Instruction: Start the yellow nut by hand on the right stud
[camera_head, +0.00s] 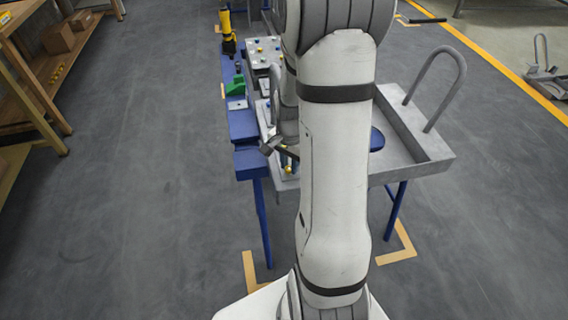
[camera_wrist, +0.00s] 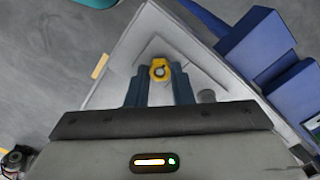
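A short grey cylinder (camera_wrist: 207,96), perhaps another stud, stands to the right of the fingers on the grey chassis tray (camera_wrist: 203,60). In the head view, a small yellow spot (camera_head: 288,170) shows below my gripper (camera_head: 286,160), which my arm partly hides.
Blue blocks (camera_wrist: 255,42) lie beside the tray's right edge in the wrist view. The head view shows a blue bench (camera_head: 242,122) with a green part (camera_head: 236,86), a plate of coloured pieces (camera_head: 262,50), and a grey tray with hoop handles (camera_head: 440,150).

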